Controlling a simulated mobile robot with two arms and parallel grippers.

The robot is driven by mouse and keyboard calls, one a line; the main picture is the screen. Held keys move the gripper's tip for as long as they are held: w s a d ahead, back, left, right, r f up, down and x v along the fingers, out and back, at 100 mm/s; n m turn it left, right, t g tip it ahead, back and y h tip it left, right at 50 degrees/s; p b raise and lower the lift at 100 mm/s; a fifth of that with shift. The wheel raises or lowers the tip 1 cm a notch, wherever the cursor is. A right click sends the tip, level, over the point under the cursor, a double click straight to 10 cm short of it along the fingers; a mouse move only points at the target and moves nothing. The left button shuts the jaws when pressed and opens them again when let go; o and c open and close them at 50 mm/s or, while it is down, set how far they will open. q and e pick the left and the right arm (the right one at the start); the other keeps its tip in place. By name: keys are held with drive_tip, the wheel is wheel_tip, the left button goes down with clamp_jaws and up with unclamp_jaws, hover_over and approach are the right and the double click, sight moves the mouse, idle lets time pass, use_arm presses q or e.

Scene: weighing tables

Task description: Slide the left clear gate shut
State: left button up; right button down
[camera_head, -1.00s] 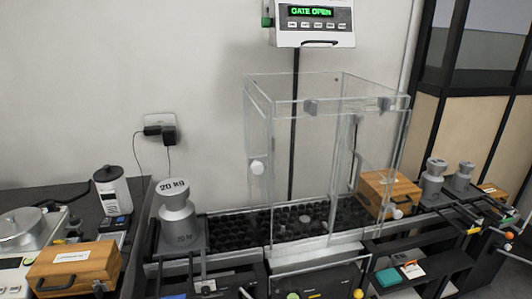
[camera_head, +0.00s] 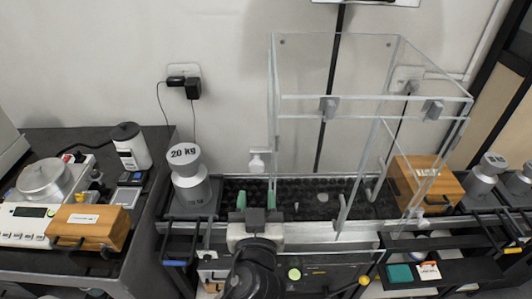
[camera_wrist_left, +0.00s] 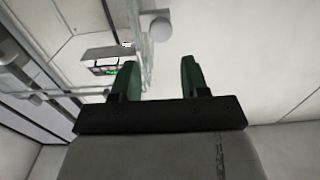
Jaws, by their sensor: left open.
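The clear enclosure (camera_head: 340,97) stands over a dark pitted bed. Its left gate is hard to separate from the clear walls; a white knob (camera_head: 257,162) sticks out at the left side. My left gripper (camera_head: 257,199) is open, with green fingers pointing up, just in front of and below the knob in the head view. In the left wrist view the round knob (camera_wrist_left: 160,30) is beyond the open fingers (camera_wrist_left: 162,76), apart from them, with clear edges beside it. Nothing is between the fingers. My right gripper is not in view.
A 20 kg weight (camera_head: 187,180) stands close left of my gripper. A wooden box (camera_head: 425,182) is at the enclosure's right side. Another wooden box (camera_head: 90,226) and a scale (camera_head: 42,182) are on the left table. A display (camera_wrist_left: 105,68) with green text hangs above.

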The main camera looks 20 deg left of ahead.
sight(257, 169)
use_arm(q)
drive_tip(key=x, duration=0.1)
drive_tip(key=p+x, duration=0.1)
drive_tip(key=x, duration=0.1)
drive_tip(key=p+x, duration=0.1)
drive_tip(key=shift+w+a+r, duration=0.15)
drive_tip(key=shift+a+r, duration=0.1)
drive_tip(key=shift+r, duration=0.05)
drive_tip(key=p+x, duration=0.1)
drive_tip(key=x, duration=0.3)
drive_tip(key=shift+w+d+f+p, duration=0.1)
drive_tip(key=shift+w+f+p, duration=0.15)
drive_tip(key=shift+p, duration=0.1)
drive_tip(key=shift+w+a+f, duration=0.15)
drive_tip(key=shift+w+a, duration=0.1)
drive_tip(key=shift+w, duration=0.2)
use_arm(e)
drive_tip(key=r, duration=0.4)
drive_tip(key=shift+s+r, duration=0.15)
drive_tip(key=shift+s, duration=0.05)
use_arm(q)
drive_tip(key=c, duration=0.8)
drive_tip(key=shift+f, duration=0.1)
clamp_jaws()
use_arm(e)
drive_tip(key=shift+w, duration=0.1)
